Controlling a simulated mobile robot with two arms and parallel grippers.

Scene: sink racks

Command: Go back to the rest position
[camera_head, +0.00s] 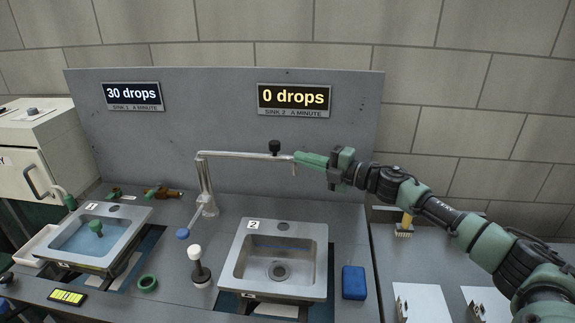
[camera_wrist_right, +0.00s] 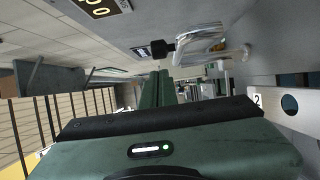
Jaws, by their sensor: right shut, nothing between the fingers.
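My right gripper (camera_head: 300,159) reaches in from the right and its green fingers are shut, with nothing held. Its tip is at the right end of the long faucet spout (camera_head: 240,155), above sink 2 (camera_head: 318,262); I cannot tell whether it touches the spout. In the right wrist view the closed fingers (camera_wrist_right: 157,88) point toward the faucet and its black knob (camera_wrist_right: 162,47). The faucet has a blue-tipped lever (camera_head: 183,233). My left gripper is not in view.
A sign reading "0 drops" (camera_head: 294,97) and one reading "30 drops" (camera_head: 133,95) hang on the grey back panel. Sink 1 (camera_head: 130,222) holds water and a green plug. A plunger (camera_head: 200,272), green ring (camera_head: 147,283) and blue sponge (camera_head: 354,282) lie around sink 2.

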